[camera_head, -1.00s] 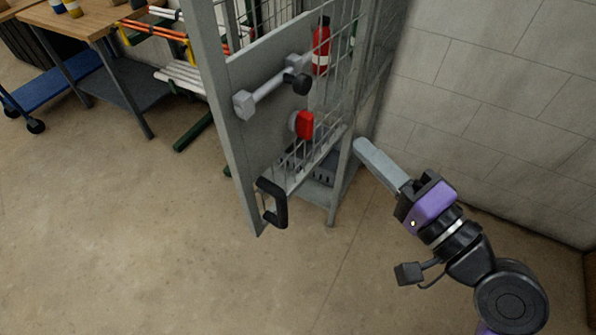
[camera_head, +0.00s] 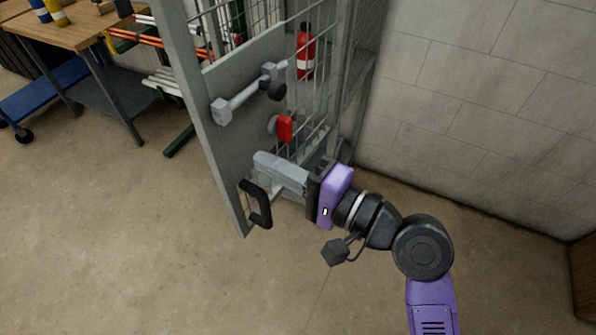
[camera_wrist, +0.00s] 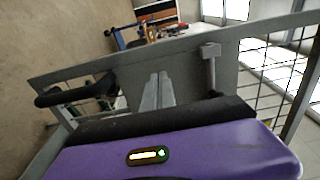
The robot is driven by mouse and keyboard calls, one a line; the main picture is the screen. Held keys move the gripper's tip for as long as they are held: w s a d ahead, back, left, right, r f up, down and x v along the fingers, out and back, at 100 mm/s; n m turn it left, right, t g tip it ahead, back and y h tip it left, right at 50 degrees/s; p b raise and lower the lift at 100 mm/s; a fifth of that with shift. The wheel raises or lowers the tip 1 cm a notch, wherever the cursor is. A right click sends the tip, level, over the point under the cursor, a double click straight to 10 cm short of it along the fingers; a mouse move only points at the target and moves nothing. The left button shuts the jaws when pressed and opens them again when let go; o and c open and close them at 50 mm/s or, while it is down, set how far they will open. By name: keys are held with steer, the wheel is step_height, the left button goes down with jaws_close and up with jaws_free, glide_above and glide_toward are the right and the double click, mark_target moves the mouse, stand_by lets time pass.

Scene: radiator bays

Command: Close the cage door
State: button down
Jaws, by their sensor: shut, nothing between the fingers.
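The cage door (camera_head: 225,75) stands ajar, a grey frame with a solid lower panel and wire mesh. It carries a black pull handle (camera_head: 257,204) near its lower free edge, a grey bar latch (camera_head: 245,97) with a black knob and a red knob (camera_head: 285,128). My gripper (camera_head: 262,163) is shut and empty, with its fingers pointing at the panel just above and right of the pull handle. In the wrist view the shut fingers (camera_wrist: 157,92) point at the door panel (camera_wrist: 190,66), with the black handle (camera_wrist: 75,92) to their left. I cannot tell whether the fingertips touch the panel.
A red extinguisher-like bottle (camera_head: 305,52) shows behind the mesh. A block wall (camera_head: 470,110) bounds the right side. A wooden bench (camera_head: 75,28) and blue cart (camera_head: 40,92) stand at the far left. The floor (camera_head: 130,240) in front is clear.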

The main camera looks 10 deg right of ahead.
mark_target(234, 147)
steer(key=shift+p+x, duration=0.4)
steer(key=shift+x, duration=1.85)
